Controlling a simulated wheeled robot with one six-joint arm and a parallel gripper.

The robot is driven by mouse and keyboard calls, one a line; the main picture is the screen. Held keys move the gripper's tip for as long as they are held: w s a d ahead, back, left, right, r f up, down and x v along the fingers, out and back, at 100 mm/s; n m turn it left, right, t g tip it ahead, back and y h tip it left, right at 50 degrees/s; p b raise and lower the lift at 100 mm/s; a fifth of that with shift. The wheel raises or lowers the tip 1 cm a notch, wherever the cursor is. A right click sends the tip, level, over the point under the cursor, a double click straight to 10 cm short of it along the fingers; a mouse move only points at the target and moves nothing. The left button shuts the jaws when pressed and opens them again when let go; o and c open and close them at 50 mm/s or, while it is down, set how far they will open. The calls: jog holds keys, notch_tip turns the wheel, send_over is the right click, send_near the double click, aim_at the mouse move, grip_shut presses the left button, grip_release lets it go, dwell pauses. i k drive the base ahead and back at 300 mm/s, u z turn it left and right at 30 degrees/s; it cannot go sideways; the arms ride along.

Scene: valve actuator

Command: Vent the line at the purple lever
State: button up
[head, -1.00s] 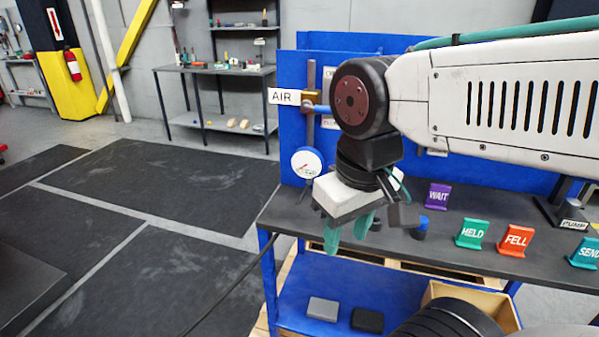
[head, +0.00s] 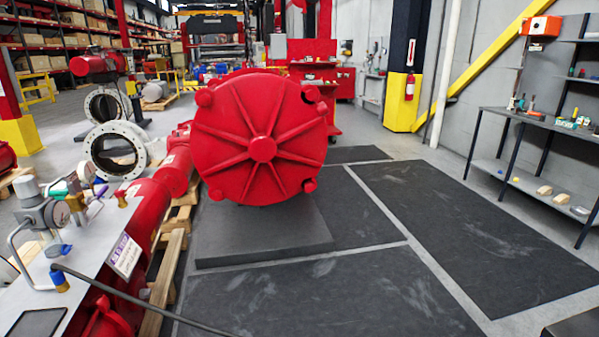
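At the left edge of the head view a grey panel (head: 95,240) carries a group of small valve fittings. Among them are a metal regulator block (head: 30,192), a teal handle (head: 58,188), a round gauge (head: 61,214) and a small purple lever (head: 97,208). The purple lever is small and partly crowded by the fittings, so I cannot tell its position. My gripper is out of view.
A large red ribbed actuator housing (head: 262,150) stands in the middle on a dark plinth (head: 255,240). A black hose (head: 140,297) runs from a blue fitting (head: 60,280) across the front. Dark floor mats (head: 460,220) lie clear at right, before a shelf (head: 545,125).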

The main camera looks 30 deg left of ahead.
aim_at(87, 201)
jog(key=u, duration=1.7)
jog(key=i, duration=0.65)
jog(key=z, duration=0.8)
jog(key=i, duration=1.9)
jog(key=u, duration=0.8)
jog(key=i, duration=0.35)
jog(key=u, duration=0.4)
